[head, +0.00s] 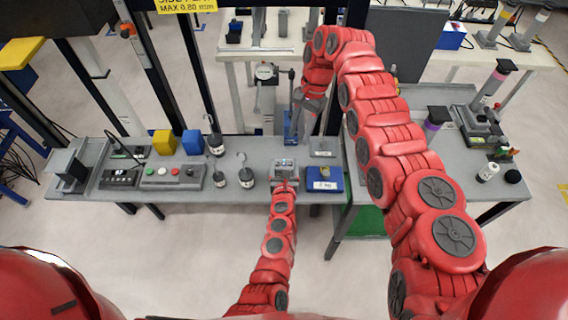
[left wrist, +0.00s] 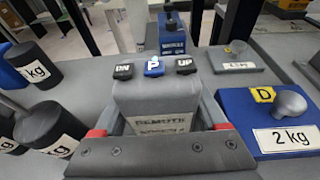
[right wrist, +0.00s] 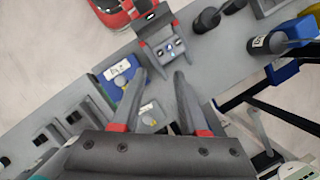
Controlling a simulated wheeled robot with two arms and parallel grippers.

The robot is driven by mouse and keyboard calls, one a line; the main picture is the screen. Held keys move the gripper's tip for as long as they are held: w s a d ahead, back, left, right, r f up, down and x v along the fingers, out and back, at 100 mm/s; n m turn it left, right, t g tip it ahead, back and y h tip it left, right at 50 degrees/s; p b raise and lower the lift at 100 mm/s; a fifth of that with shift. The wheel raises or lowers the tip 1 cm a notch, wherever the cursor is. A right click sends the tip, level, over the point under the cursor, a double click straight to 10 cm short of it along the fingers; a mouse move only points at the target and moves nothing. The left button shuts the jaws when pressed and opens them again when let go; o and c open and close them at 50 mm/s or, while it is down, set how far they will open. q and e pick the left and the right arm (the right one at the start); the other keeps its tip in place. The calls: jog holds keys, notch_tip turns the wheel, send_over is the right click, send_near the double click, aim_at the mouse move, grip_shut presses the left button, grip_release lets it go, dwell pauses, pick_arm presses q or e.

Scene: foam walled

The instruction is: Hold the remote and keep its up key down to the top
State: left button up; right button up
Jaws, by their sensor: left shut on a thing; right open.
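The remote (left wrist: 160,103) is a grey block with a sloped top and three dark or blue keys. They read DN (left wrist: 123,71), P (left wrist: 154,67) and UP (left wrist: 185,66). My left gripper (head: 285,183) is shut on the remote's sides near the bench's front edge; its red-tipped fingers show in the left wrist view. The remote also shows in the right wrist view (right wrist: 168,50). My right gripper (right wrist: 160,76) is open and empty, its fingertips pointing toward the remote. They look apart from it. No finger covers the UP key.
A blue 2 kg block (head: 325,180) stands right of the remote, with a grey plate (head: 322,147) behind it. Hooked dark weights (head: 246,178) stand to the left. A button box (head: 174,176) and yellow and blue cubes (head: 164,142) lie farther left.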

grip_shut()
dwell(1.5)
